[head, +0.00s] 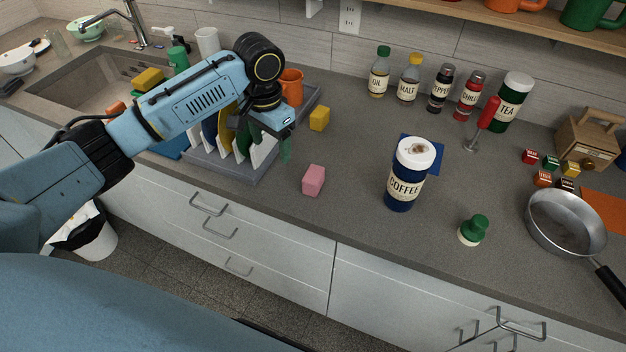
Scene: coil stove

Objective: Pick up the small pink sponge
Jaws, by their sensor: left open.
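The small pink sponge (313,180) lies on the grey countertop (345,215) near its front edge, right of the dish rack. It is in full view with nothing touching it. My left gripper (284,150) hangs over the right part of the dish rack, to the left of the sponge and apart from it. It is open, and I see nothing held in it. My right gripper is not in view.
The dish rack (262,172) with plates stands under my left arm. A yellow sponge (319,118) lies behind the pink one. A coffee jar (404,188) stands to the right. The counter around the pink sponge is clear.

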